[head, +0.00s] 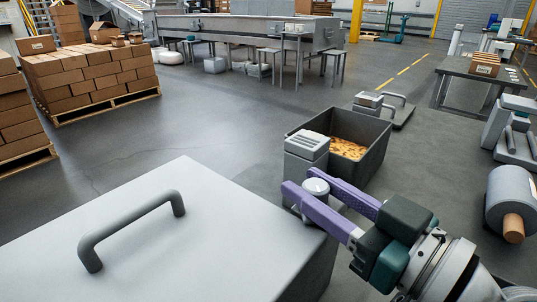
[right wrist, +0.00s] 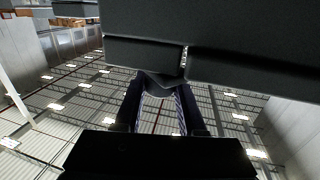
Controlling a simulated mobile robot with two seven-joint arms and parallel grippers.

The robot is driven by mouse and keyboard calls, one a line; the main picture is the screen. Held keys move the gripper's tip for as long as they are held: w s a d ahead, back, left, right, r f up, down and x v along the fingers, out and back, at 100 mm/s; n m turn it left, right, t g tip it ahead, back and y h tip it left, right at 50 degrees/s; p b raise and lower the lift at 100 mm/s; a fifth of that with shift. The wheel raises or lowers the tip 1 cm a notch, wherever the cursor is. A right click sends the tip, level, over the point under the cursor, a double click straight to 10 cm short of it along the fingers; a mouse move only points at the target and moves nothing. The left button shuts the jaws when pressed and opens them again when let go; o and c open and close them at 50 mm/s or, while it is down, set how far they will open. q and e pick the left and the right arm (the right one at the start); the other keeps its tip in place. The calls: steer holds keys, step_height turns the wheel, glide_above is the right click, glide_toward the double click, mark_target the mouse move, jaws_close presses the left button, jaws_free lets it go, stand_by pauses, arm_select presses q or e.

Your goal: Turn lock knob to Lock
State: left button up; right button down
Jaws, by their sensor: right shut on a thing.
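The lock knob (head: 316,186) is a small pale round cap near the far right corner of a large light grey box lid (head: 150,245). My right gripper (head: 303,180), with purple fingers, comes in from the lower right and is shut on the knob, one finger on each side. The knob's lower part is hidden by the near finger, and no Lock marking can be read. In the right wrist view the fingers (right wrist: 160,108) point up under a dark body (right wrist: 240,45); the knob cannot be made out there. My left gripper is not in view.
A dark grey handle (head: 130,225) stands on the lid. Beyond the knob are a grey block with a slotted top (head: 306,150) and an open dark bin (head: 372,160) with orange pieces. A grey roller (head: 513,200) lies at right. Boxes on a pallet (head: 90,80) stand far left.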

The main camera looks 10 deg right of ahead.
steer(key=shift+r+p, duration=0.15)
steer(key=shift+p, duration=0.3)
steer(key=m+t+h+p, duration=0.1)
steer(key=m+h+p, duration=0.1)
steer(key=h+p, duration=0.2)
steer(key=shift+a+r+m, duration=0.1)
steer(key=shift+m, duration=0.3)
steer(key=m+h+p, duration=0.1)
steer(key=h, duration=0.1)
steer(key=shift+m+t+h, duration=0.3)
steer(key=shift+t, duration=0.1)
steer(key=m+h, duration=0.2)
steer(key=h, duration=0.1)
steer(key=shift+f+p, duration=0.3)
steer(key=shift+m+g+h, duration=0.4)
steer(key=shift+m+h, duration=0.8)
steer(key=shift+h, duration=0.7)
steer(key=shift+b, duration=0.3)
steer(key=shift+r, duration=0.1)
steer(key=c, duration=0.5)
jaws_free()
